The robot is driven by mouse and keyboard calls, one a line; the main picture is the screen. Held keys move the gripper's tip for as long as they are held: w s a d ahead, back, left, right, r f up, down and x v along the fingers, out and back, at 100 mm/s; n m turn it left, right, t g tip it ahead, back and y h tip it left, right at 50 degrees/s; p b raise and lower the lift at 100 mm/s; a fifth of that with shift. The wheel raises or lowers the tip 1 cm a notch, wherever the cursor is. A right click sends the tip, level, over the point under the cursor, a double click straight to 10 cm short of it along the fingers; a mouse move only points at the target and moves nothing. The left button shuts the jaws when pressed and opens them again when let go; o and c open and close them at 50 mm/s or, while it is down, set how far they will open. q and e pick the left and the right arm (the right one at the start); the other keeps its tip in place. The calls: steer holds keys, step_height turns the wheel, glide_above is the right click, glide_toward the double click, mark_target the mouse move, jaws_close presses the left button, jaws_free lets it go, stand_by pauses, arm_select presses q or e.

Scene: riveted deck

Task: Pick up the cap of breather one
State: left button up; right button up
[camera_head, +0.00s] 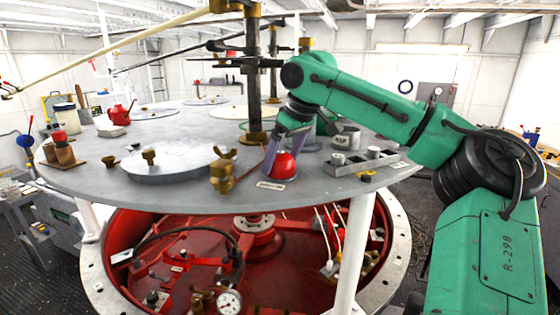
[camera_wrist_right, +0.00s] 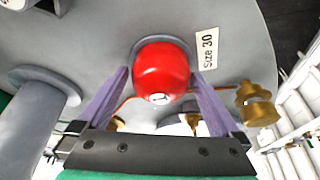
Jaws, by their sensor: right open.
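The red rounded cap (camera_head: 281,165) sits on the grey round deck near its front edge, beside a small white label (camera_head: 270,185). In the right wrist view the red cap (camera_wrist_right: 161,68) is in the middle, with a small white mark on its top. My right gripper (camera_head: 284,148) is at the cap from above, its purple fingers open. In the wrist view one finger of the right gripper (camera_wrist_right: 160,82) is on each side of the cap, with no clear contact. My left gripper is not in view.
A brass fitting (camera_head: 223,170) stands close left of the cap. A grey tray (camera_head: 365,163) with metal pieces lies to the right. A dark column (camera_head: 254,90) rises behind. A grey disc (camera_head: 172,164) with brass knobs lies left.

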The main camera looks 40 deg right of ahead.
mark_target(282, 153)
steer(key=shift+s+a, duration=0.1)
steer(key=shift+c, duration=0.6)
steer(key=c, duration=0.9)
steer(key=shift+r, duration=0.1)
step_height(282, 153, up, 10)
steer(key=shift+f, duration=0.1)
